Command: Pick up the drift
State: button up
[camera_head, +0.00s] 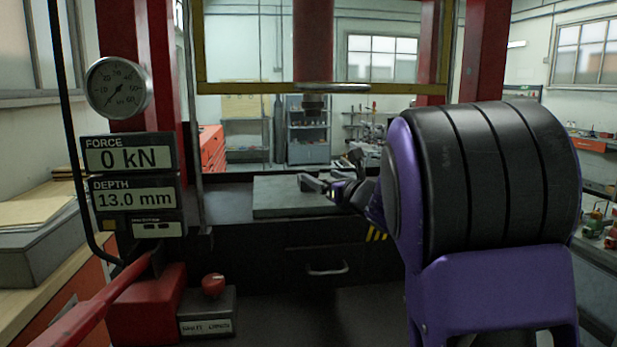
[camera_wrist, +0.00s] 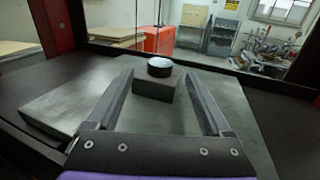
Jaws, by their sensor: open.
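In the wrist view, a short dark round piece (camera_wrist: 160,67), likely the drift, sits on a small grey block (camera_wrist: 157,88). The block stands on a flat grey plate (camera_wrist: 55,103). My gripper (camera_wrist: 160,80) is open, with one finger on each side of the block and a gap on both sides. The round piece is just beyond the fingertips. In the head view, my gripper (camera_head: 325,183) is low over the right part of the plate (camera_head: 275,200). My arm and fingers hide the block and round piece there.
The press ram (camera_head: 313,103) hangs above the plate, within a yellow frame (camera_head: 290,88). Red posts (camera_head: 148,65) flank the press. At left are a dial gauge (camera_head: 117,87), displays reading 0 kN and 13.0 mm (camera_head: 135,195), and a red lever (camera_head: 75,322).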

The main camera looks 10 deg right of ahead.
aim_at(308, 169)
jog(key=p+x, duration=0.1)
jog(key=x, duration=0.8)
jog(key=shift+s, duration=0.1)
grip_shut()
